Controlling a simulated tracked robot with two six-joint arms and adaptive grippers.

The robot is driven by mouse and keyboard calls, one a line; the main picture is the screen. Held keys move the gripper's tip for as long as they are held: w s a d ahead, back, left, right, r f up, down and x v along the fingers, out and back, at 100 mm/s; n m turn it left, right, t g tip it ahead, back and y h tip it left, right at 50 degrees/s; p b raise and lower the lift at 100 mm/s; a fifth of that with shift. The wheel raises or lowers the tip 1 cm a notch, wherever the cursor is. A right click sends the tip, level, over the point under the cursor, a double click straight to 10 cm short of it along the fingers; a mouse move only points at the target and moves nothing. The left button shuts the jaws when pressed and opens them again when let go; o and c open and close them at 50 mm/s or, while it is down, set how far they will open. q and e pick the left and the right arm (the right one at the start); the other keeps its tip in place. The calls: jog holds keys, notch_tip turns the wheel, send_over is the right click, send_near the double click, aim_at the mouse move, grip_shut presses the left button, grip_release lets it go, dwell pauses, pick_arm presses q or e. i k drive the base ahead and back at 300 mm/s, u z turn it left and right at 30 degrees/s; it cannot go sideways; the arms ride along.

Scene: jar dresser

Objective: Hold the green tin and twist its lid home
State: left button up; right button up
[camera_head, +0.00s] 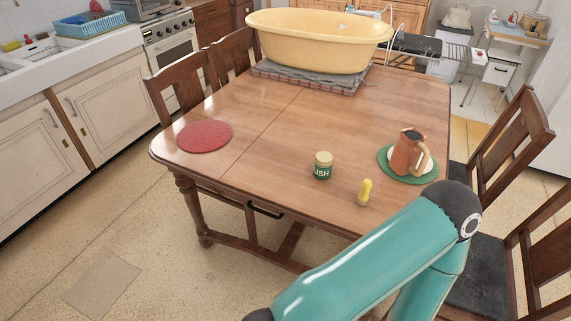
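The green tin (322,171) stands upright on the wooden table, right of the middle, with pale lettering on its side. A pale gold lid (323,158) sits on top of it. I cannot tell from here how far down the lid is seated. No gripper touches the tin. My teal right arm comes in at the lower right and bends in front of the table's near right corner. Its gripper is not in view. My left arm and gripper are not in view.
A small yellow object (365,192) stands just right of the tin. A brown jug (405,152) stands on a green mat (428,177) farther right. A red round mat (204,136) lies at left. A large yellow tub (318,42) stands at the back. The table's middle is clear.

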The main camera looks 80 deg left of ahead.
aim_at(320, 172)
jog(key=z, duration=0.45)
jog(key=i, duration=0.15)
jog(key=u, duration=2)
jog(key=i, duration=0.5)
jog(key=z, duration=0.3)
jog(key=k, duration=0.55)
jog(key=u, duration=0.1)
